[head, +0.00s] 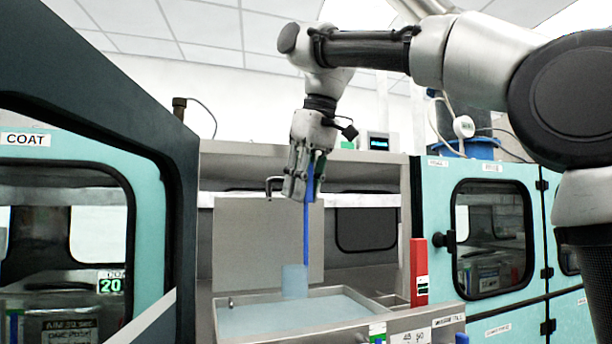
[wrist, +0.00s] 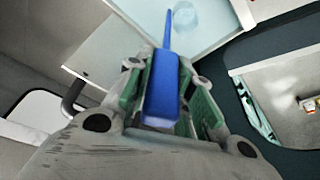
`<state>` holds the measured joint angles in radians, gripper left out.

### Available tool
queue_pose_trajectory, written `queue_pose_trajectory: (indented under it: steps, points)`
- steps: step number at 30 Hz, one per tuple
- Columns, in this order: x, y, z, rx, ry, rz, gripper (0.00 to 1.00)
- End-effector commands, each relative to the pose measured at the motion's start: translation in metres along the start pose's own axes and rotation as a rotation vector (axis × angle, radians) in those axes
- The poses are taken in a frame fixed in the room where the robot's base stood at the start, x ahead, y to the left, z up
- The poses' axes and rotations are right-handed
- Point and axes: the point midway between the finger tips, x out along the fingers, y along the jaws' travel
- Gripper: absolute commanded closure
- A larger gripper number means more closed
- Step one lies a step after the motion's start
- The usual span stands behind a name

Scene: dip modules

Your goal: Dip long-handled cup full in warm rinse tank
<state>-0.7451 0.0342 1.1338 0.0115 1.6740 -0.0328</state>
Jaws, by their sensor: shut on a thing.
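My gripper (head: 306,190) is shut on the blue handle (head: 306,230) of the long-handled cup. The handle hangs down nearly upright from the fingers. The cup (head: 295,281) is pale blue and see-through, at the handle's lower end. In the head view it overlaps the back part of the rinse tank (head: 330,292); I cannot tell whether its bottom touches the liquid. The tank is a steel-rimmed basin of pale blue liquid. In the wrist view the blue handle (wrist: 163,80) lies between the green finger pads, and the cup (wrist: 186,17) shows faintly beyond it.
A red block (head: 419,272) stands right of the tank. A grey panel (head: 240,245) rises behind it. A teal cabinet labelled COAT (head: 148,215) stands at the left, and another teal cabinet (head: 437,205) at the right. A shelf (head: 240,150) runs above, behind my gripper.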

Motion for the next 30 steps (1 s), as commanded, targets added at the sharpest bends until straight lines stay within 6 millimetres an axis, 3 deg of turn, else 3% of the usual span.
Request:
queue_pose_trajectory:
  steps: [30]
  points:
    - [0.105, 0.001, 0.032, 0.001, -0.001, 0.0, 0.96]
